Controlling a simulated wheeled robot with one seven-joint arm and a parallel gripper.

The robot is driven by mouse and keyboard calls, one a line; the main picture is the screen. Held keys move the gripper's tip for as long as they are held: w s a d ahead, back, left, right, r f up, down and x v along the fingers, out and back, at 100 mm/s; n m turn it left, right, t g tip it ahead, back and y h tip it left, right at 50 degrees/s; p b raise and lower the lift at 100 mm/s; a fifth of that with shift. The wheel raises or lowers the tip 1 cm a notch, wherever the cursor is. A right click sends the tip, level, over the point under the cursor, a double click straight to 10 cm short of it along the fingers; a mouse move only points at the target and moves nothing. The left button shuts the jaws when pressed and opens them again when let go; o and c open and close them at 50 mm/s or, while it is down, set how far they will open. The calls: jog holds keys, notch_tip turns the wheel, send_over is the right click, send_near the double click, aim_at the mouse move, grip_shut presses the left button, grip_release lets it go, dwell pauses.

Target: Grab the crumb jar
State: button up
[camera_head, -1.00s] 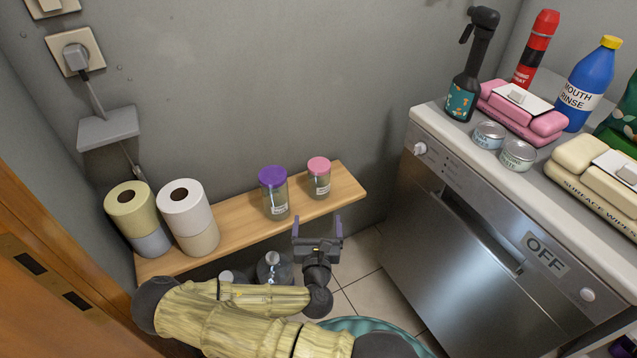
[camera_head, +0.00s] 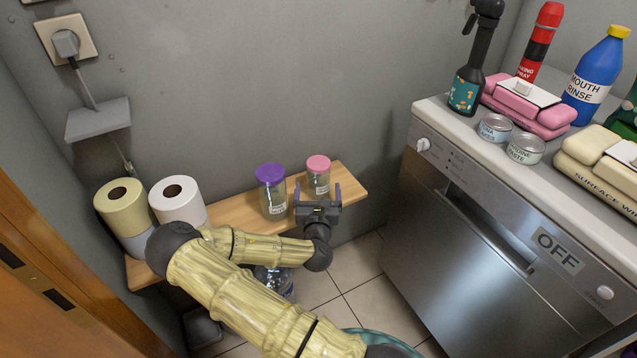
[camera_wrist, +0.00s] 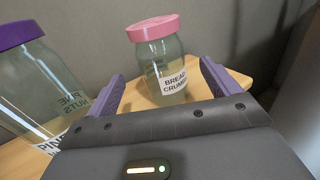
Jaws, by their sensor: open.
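The crumb jar (camera_head: 318,178) is a clear glass jar with a pink lid, standing upright on a wooden shelf (camera_head: 235,212). In the wrist view the jar (camera_wrist: 163,62) carries a label reading "BREAD CRUMBS". My gripper (camera_head: 317,192) is open in front of the jar. In the wrist view its purple fingers (camera_wrist: 160,88) stand to the left and right of the jar's lower part, with the jar beyond and between them. I see no contact. The lower part of the jar is hidden by my gripper in the head view.
A purple-lidded jar of pine nuts (camera_head: 272,190) stands just left of the crumb jar, close to my left finger. Toilet rolls (camera_head: 178,202) stand at the shelf's left. A wall is behind. A dishwasher (camera_head: 480,240) marked OFF stands at right, bottles and packs on top.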

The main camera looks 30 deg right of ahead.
aim_at(319, 163)
jog(key=shift+w+d, duration=0.1)
jog(key=shift+w, duration=0.15)
jog(key=shift+w, duration=0.1)
jog(key=b+x, duration=0.1)
jog(key=x, duration=0.4)
jog(key=shift+d+f+b, duration=0.1)
jog(key=shift+f+b, duration=0.1)
jog(key=shift+b, duration=0.15)
jog(key=c, duration=1.2)
jog(key=shift+r, duration=0.15)
notch_tip(319, 163, up, 10)
jog(key=p, duration=0.3)
jog(key=shift+p, duration=0.4)
